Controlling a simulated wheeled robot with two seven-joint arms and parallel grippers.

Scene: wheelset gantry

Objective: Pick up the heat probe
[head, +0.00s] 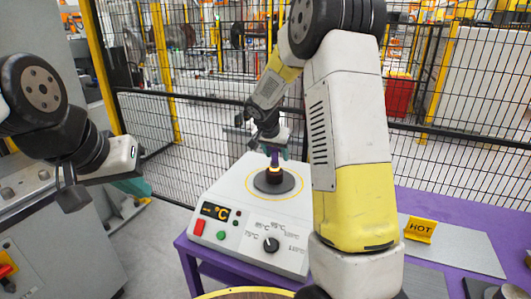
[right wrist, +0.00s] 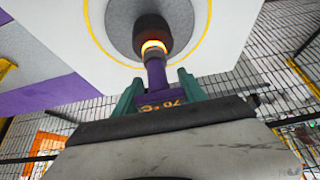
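The heat probe (head: 274,158) has a purple body and stands upright in the dark round seat of the white heating station (head: 225,190). In the right wrist view the probe (right wrist: 156,74) shows a small orange "70 °C" display and a glowing ring where it meets the black seat. My right gripper (head: 276,152) is above the station. Its teal fingers (right wrist: 159,88) lie on both sides of the probe's wide display part and appear to touch it. My left gripper (head: 140,188) hangs at the left, away from the station; its finger gap is not visible.
The station has a display (head: 215,211), buttons and a black dial (head: 271,245), and stands on a purple table (head: 455,208). A yellow HOT sign (head: 420,229) stands on a grey plate at the right. A black mesh fence (head: 450,165) runs behind. A grey cabinet is at the left.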

